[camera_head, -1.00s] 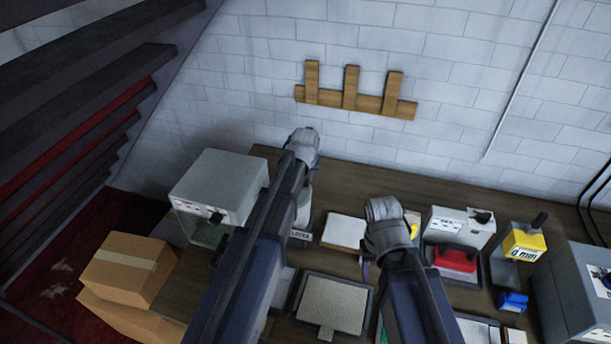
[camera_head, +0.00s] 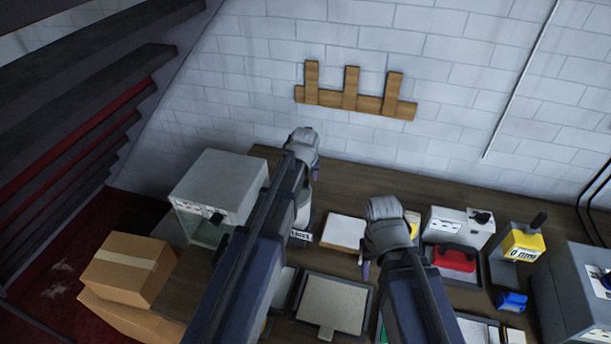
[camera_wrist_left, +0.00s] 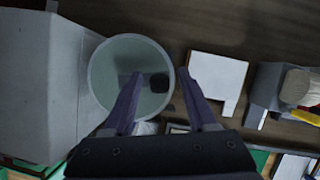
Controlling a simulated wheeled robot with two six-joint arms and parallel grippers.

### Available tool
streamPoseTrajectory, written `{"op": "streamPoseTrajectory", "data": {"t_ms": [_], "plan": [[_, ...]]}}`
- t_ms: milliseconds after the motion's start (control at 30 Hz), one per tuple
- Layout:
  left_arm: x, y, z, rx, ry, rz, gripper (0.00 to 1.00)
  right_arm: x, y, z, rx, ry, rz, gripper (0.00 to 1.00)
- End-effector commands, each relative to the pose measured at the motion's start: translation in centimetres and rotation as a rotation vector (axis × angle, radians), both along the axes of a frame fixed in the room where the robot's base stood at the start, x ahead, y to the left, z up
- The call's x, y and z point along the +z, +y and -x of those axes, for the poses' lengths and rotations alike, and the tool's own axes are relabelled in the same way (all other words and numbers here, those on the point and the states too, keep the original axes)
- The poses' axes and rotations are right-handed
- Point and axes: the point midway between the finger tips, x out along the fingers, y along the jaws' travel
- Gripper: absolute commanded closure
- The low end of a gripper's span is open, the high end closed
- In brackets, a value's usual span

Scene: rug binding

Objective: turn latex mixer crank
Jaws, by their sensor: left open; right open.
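The latex mixer shows as a pale round vessel (camera_head: 302,212) with a label at its foot, mostly hidden behind my left arm in the head view. In the left wrist view I look down into its round tub (camera_wrist_left: 105,78). A small dark knob (camera_wrist_left: 159,82), perhaps the crank's handle, shows near the tub's right side. My left gripper (camera_wrist_left: 163,86) is open, its two fingers on either side of the knob in this view; contact cannot be told. The left gripper also shows in the head view (camera_head: 314,171). My right gripper (camera_head: 366,268) is open and empty above the bench.
A grey box-shaped machine (camera_head: 218,187) stands left of the mixer. A white block (camera_head: 343,232) and a grey tray (camera_head: 331,304) lie to its right. Red, yellow and blue bench devices (camera_head: 524,241) crowd the right side. Cardboard boxes (camera_head: 127,268) stand at the left. A wooden rack (camera_head: 356,103) hangs on the wall.

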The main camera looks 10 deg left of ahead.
Motion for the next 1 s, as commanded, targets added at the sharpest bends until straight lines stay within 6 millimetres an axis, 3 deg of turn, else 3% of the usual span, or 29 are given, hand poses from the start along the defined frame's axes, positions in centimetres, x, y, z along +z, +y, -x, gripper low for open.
{"op": "streamPoseTrajectory", "data": {"t_ms": [500,1000], "plan": [[6.3,-0.6,2.5,0.0,0.001,0.0,0.43,6.3,0.0,0.1,-0.02,0.0,-0.001,0.5],[6.3,-0.6,2.8,0.01,-0.002,-0.002,0.43,6.2,0.0,0.1,-0.027,0.0,-0.001,0.5]]}}
